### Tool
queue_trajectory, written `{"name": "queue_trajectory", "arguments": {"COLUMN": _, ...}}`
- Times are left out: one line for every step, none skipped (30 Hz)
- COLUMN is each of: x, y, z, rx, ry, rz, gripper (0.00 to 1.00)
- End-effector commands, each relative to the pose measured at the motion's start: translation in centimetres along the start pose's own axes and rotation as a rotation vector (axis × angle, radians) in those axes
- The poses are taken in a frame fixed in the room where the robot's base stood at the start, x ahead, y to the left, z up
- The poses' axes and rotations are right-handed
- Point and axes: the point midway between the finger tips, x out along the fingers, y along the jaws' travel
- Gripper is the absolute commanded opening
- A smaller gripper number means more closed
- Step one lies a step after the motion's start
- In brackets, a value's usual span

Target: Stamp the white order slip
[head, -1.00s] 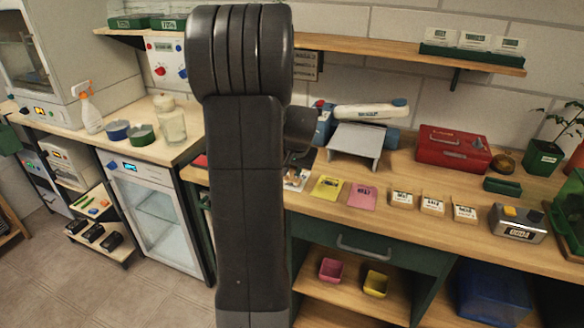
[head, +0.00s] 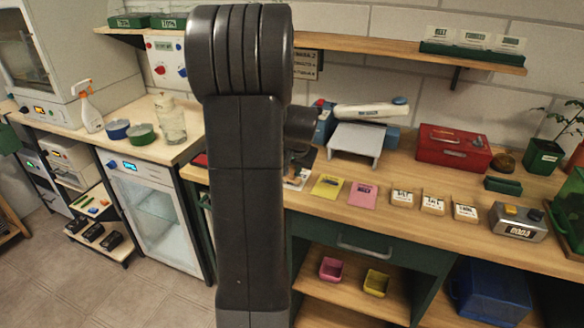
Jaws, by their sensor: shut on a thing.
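A white slip (head: 303,177) lies on the wooden bench just right of my arm, and its left part is hidden behind the arm. A yellow slip (head: 327,186) and a pink slip (head: 363,195) lie in a row to its right. My upright arm fills the middle of the head view. A dark wrist part of mine sticks out on its right, above and behind the white slip. My gripper's fingers and anything in them are hidden behind the arm. I cannot make out a stamp.
Several small labelled blocks (head: 433,204), a grey device (head: 518,222) and a red box (head: 454,150) stand on the bench to the right. A grey stand (head: 356,144) is behind the slips. A plant (head: 543,157) stands at far right.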

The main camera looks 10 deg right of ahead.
Motion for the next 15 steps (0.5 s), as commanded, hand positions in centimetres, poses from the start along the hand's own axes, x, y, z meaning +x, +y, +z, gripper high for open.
{"name": "queue_trajectory", "arguments": {"x": 0.14, "y": 0.06, "z": 0.18, "rx": 0.001, "ry": -0.005, "rz": 0.001, "gripper": 0.12}}
{"name": "queue_trajectory", "arguments": {"x": 0.15, "y": 0.07, "z": 0.18, "rx": 0.001, "ry": -0.005, "rz": 0.001, "gripper": 0.12}}
{"name": "queue_trajectory", "arguments": {"x": 0.16, "y": 0.07, "z": 0.19, "rx": 0.001, "ry": -0.005, "rz": 0.001, "gripper": 0.12}}
{"name": "queue_trajectory", "arguments": {"x": 0.16, "y": 0.07, "z": 0.20, "rx": 0.001, "ry": -0.005, "rz": 0.001, "gripper": 0.12}}
{"name": "queue_trajectory", "arguments": {"x": 0.16, "y": 0.07, "z": 0.20, "rx": 0.001, "ry": -0.005, "rz": 0.001, "gripper": 0.12}}
{"name": "queue_trajectory", "arguments": {"x": 0.17, "y": 0.07, "z": 0.21, "rx": 0.001, "ry": -0.006, "rz": 0.001, "gripper": 0.12}}
{"name": "queue_trajectory", "arguments": {"x": 0.17, "y": 0.08, "z": 0.21, "rx": 0.001, "ry": -0.006, "rz": 0.001, "gripper": 0.12}}
{"name": "queue_trajectory", "arguments": {"x": 0.18, "y": 0.08, "z": 0.22, "rx": 0.001, "ry": -0.006, "rz": 0.001, "gripper": 0.12}}
{"name": "queue_trajectory", "arguments": {"x": 0.18, "y": 0.08, "z": 0.22, "rx": 0.001, "ry": -0.006, "rz": 0.001, "gripper": 0.12}}
{"name": "queue_trajectory", "arguments": {"x": 0.15, "y": 0.07, "z": 0.21, "rx": 0.001, "ry": -0.006, "rz": 0.001, "gripper": 0.12}}
{"name": "queue_trajectory", "arguments": {"x": 0.10, "y": 0.06, "z": 0.19, "rx": 0.001, "ry": -0.006, "rz": 0.001, "gripper": 0.12}}
{"name": "queue_trajectory", "arguments": {"x": -0.02, "y": 0.03, "z": 0.14, "rx": 0.001, "ry": -0.006, "rz": 0.001, "gripper": 0.12}}
{"name": "queue_trajectory", "arguments": {"x": -0.14, "y": 0.00, "z": 0.09, "rx": 0.001, "ry": -0.006, "rz": 0.001, "gripper": 0.12}}
{"name": "queue_trajectory", "arguments": {"x": -0.30, "y": -0.04, "z": 0.01, "rx": 0.001, "ry": -0.006, "rz": 0.001, "gripper": 0.12}}
{"name": "queue_trajectory", "arguments": {"x": -0.56, "y": -0.11, "z": -0.11, "rx": 0.001, "ry": -0.005, "rz": 0.001, "gripper": 0.12}}
